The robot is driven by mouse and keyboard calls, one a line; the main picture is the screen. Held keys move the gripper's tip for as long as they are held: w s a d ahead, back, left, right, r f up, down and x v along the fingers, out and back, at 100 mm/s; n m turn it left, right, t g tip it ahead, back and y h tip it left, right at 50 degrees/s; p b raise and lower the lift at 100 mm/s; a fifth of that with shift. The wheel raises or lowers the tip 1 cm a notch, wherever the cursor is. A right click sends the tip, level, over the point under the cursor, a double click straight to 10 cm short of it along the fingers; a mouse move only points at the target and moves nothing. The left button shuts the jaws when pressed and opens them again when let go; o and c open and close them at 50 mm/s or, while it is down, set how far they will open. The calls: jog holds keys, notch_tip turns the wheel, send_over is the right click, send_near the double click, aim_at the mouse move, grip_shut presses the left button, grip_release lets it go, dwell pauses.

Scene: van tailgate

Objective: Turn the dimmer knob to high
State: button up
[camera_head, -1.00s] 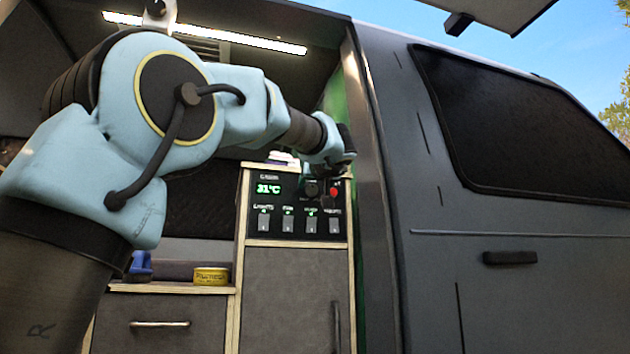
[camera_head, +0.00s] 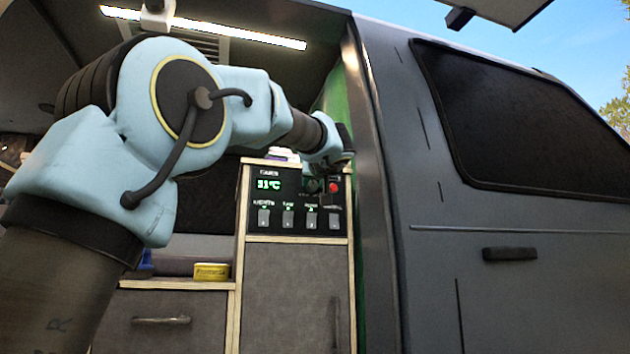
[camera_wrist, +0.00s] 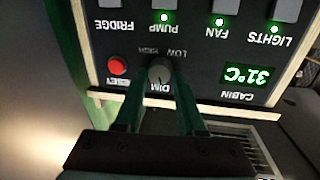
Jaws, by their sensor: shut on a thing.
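The dimmer knob (camera_wrist: 159,73) is a small round grey knob on the black control panel, seen upside down in the wrist view. The words LOW and HIGH are printed beside it, with DIM on its other side, partly covered. My gripper (camera_wrist: 160,78) has its two dark green-tinted fingers on either side of the knob, shut on it. The knob's pointer direction is too small to read. In the head view the control panel (camera_head: 262,204) is on the cabinet, and my wrist partly covers its upper right, where the knob is hard to make out.
A red button (camera_wrist: 118,65) sits close beside one finger. The van's grey side (camera_head: 400,150) stands right of the arm. A yellow tin (camera_head: 211,272) is on the lower counter.

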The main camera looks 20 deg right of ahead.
grip_shut()
